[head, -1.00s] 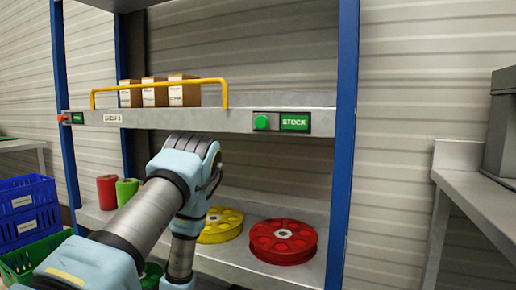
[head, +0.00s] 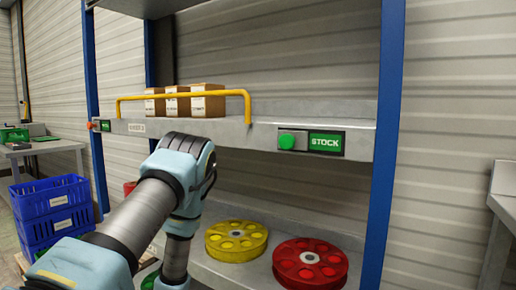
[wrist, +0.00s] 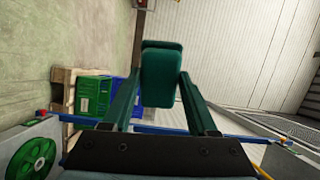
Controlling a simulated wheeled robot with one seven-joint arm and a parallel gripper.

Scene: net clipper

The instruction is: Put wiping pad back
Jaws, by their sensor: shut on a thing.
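The dark green wiping pad (wrist: 162,85) is in the upper middle of the wrist view, between the two green fingers of my gripper (wrist: 162,72). The gripper is shut on it. The pad is held up in the air, with floor and a ribbed wall behind it. The gripper and pad do not show in the head view, where my bent arm fills the lower left.
A blue-posted shelf (head: 225,132) stands ahead, with boxes (head: 208,104) behind a yellow rail (head: 233,92). Yellow (head: 236,241) and red (head: 310,264) reels lie below. Blue crates (head: 52,198) and a bench (head: 50,147) with green items stand left.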

